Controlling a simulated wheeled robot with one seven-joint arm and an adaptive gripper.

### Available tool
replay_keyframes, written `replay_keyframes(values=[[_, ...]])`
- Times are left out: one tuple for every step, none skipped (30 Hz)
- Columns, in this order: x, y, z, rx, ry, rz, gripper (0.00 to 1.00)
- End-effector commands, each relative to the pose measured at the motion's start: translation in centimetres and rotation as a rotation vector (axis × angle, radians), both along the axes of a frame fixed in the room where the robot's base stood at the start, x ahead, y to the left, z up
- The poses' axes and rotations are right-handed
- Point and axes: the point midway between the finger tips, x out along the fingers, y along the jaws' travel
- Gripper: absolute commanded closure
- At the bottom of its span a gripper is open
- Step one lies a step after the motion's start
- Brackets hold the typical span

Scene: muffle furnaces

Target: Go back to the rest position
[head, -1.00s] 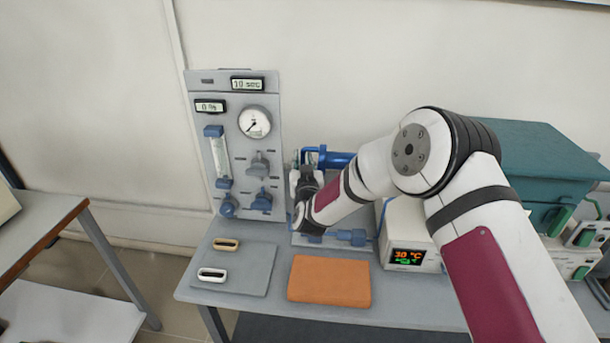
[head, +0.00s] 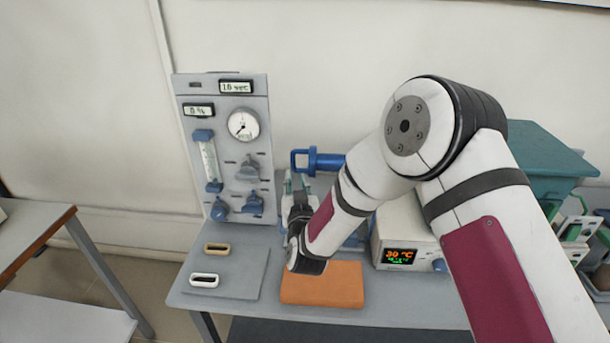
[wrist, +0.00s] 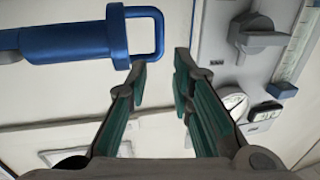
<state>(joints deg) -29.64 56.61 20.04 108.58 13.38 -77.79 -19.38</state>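My gripper (wrist: 161,66) is open in the wrist view, with a gap between its dark, green-lined fingers and nothing between them. A blue tube with a loop handle (wrist: 70,36) lies beyond the left fingertip in that view; I cannot tell whether they touch. In the head view my gripper (head: 297,184) is partly hidden by my wrist. It points away from me, left of and just below the blue handle (head: 318,160). My forearm hangs over the bench and hides part of the equipment behind it.
A grey panel (head: 180,150) with a gauge, displays and blue knobs stands at the left. An orange block (head: 335,290) and a grey mat (head: 240,280) with two ring-like pieces lie in front. A controller box (head: 400,235) reads 30 °C. A teal box (head: 545,150) stands right.

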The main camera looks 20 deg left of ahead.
Motion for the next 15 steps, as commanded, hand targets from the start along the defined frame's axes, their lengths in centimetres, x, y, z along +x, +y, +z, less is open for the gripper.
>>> replay_keyframes(values=[[0.0, 0.0, 0.0, 0.000, 0.000, 0.000, 0.79], [0.0, 0.0, 0.0, 0.000, 0.000, 0.000, 0.79], [0.0, 0.0, 0.0, 0.000, 0.000, 0.000, 0.79], [0.0, 0.0, 0.0, 0.000, 0.001, 0.000, 0.79], [0.1, -0.1, 0.2, -0.002, 0.001, 0.001, 0.79], [0.2, -0.2, 0.5, -0.004, 0.005, 0.003, 0.79], [0.4, -0.3, 0.8, -0.006, 0.008, 0.005, 0.79], [0.6, -0.5, 1.4, -0.010, 0.013, 0.008, 0.79], [0.9, -0.9, 2.2, -0.017, 0.022, 0.013, 0.79], [1.2, -1.3, 2.9, -0.024, 0.030, 0.017, 0.79], [1.5, -1.7, 3.7, -0.032, 0.041, 0.023, 0.79], [1.8, -2.4, 4.8, -0.045, 0.060, 0.029, 0.79], [2.1, -3.0, 5.7, -0.055, 0.074, 0.032, 0.79], [2.2, -3.6, 6.5, -0.068, 0.090, 0.037, 0.79], [2.4, -4.6, 7.7, -0.084, 0.110, 0.040, 0.79]])
